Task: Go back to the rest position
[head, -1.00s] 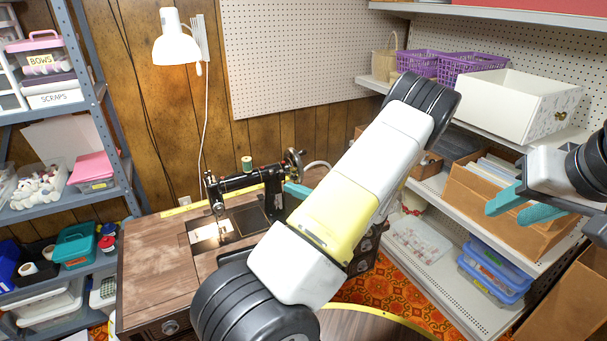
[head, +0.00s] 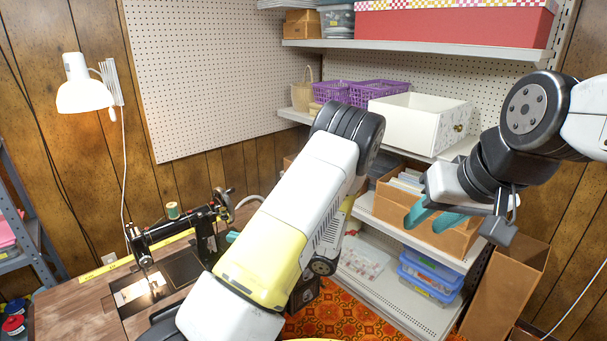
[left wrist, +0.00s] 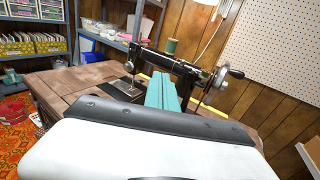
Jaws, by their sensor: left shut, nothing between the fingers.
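My left gripper (left wrist: 162,92) shows its teal fingers closed together and empty in the left wrist view, in front of the black sewing machine. In the head view only a teal bit of it (head: 232,237) shows past my left arm, right of the machine. The black sewing machine (head: 178,232) stands on its wooden table (head: 75,310), with a green thread spool (head: 173,210) on top. My right gripper (head: 434,218) is open and empty, its teal fingers apart, in front of the cardboard box on the right shelf. My left arm hides part of the table and floor.
The right shelving holds purple baskets (head: 362,92), a white drawer box (head: 420,122), a cardboard box (head: 455,240) and blue bins (head: 430,278). A tall cardboard box (head: 505,290) stands at right. A white lamp (head: 84,88) hangs on the wall. A grey shelf (head: 20,245) is at left.

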